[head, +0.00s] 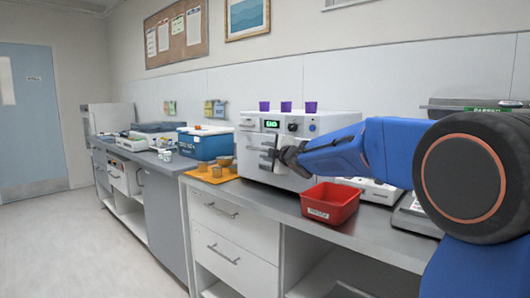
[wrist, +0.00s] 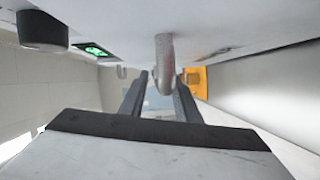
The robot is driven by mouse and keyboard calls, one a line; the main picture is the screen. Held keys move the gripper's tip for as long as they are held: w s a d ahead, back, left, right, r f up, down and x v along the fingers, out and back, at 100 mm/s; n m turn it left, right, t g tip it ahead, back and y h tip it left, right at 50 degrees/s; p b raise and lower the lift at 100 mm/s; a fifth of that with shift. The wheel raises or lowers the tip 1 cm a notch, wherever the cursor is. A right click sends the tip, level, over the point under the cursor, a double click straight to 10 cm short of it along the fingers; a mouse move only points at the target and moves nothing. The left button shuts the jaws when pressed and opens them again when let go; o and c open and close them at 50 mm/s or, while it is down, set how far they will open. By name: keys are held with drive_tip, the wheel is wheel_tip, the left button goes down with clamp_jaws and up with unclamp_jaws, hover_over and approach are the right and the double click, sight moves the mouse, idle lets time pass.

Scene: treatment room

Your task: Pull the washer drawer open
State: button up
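The washer (head: 318,124) is a white box on the counter with a green display and dark knob on its front. In the head view my gripper (head: 280,156) is at the washer's front, beside the grey drawer handle (head: 262,148), and partly covers the drawer front. The drawer appears closed. In the wrist view the rounded grey handle (wrist: 164,62) stands out from the white front, between the two dark fingers of my gripper (wrist: 161,92). The fingers are apart, with a gap visible at the handle's left; I see no clear grip on it.
Several purple cups (head: 285,107) stand on the washer. A red bin (head: 330,203) sits on the counter below my arm. An orange mat (head: 208,174) with amber containers and a blue cooler (head: 206,145) are to the left. White and grey devices lie at the right.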

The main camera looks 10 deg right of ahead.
drive_tip(key=shift+w+a, duration=0.1)
drive_tip(key=shift+w, duration=0.4)
clamp_jaws()
drive_tip(key=shift+f, duration=0.1)
